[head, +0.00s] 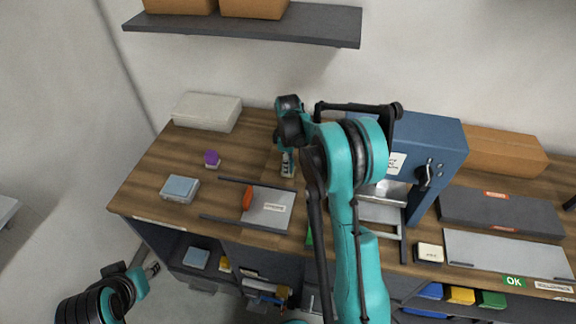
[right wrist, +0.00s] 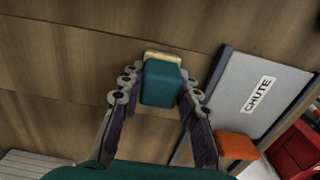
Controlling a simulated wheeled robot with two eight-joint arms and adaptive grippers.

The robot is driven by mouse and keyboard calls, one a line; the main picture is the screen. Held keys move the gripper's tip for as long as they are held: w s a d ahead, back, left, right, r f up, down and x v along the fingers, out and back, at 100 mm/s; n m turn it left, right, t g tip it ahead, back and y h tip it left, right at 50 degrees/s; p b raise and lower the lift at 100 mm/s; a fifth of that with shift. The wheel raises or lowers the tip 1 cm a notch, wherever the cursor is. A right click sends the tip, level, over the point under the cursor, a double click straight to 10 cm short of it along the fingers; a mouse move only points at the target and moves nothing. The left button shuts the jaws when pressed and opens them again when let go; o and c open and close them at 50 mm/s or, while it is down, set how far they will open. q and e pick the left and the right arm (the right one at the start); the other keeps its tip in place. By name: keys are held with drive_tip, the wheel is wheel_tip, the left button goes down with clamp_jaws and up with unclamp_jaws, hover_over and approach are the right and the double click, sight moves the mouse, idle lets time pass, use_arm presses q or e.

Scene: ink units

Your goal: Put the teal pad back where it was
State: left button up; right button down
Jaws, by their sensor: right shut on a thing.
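The teal pad (right wrist: 162,86) is a small teal block with a cream strip at its far end. It sits between the two fingers of my right gripper (right wrist: 159,88) in the right wrist view. In the head view my right gripper (head: 287,168) points down over the wooden desk, left of the blue machine; the pad is mostly hidden there. I cannot tell whether the pad touches the desk. My left gripper (head: 143,278) is low at the bottom left, away from the desk top, and its fingers are unclear.
The grey chute plate (head: 268,214) with an orange block (head: 247,198) lies in front. The blue machine (head: 436,143) stands to the right. A shelf (head: 240,29) hangs above.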

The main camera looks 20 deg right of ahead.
drive_tip(key=c, duration=1.1)
unclamp_jaws()
drive_tip(key=shift+f, duration=0.1)
wheel_tip(320, 180, up, 12)
drive_tip(key=p, duration=0.3)
drive_tip(key=s+a+r+m+t, duration=0.2)
drive_tip(key=s+a+r, duration=0.15)
drive_tip(key=s, duration=0.25)
drive_tip(key=s+a+r+m+t, duration=0.1)
drive_tip(key=s+a+r+m, duration=0.2)
drive_tip(key=s+r, duration=0.25)
drive_tip(key=s+a+f+m+t, duration=0.1)
drive_tip(key=s+m, duration=0.1)
drive_tip(key=s, duration=0.2)
drive_tip(key=s+a+f+m+t, duration=0.1)
drive_tip(key=s+a, duration=0.1)
drive_tip(key=s, duration=0.3)
drive_tip(key=s+a+f+m+t, duration=0.1)
drive_tip(key=s+a+m+t, duration=0.1)
drive_tip(key=s, duration=0.3)
drive_tip(key=shift+s+a+f+m, duration=0.15)
drive_tip(key=shift+s+f+m, duration=0.1)
drive_tip(key=shift+f+m, duration=0.1)
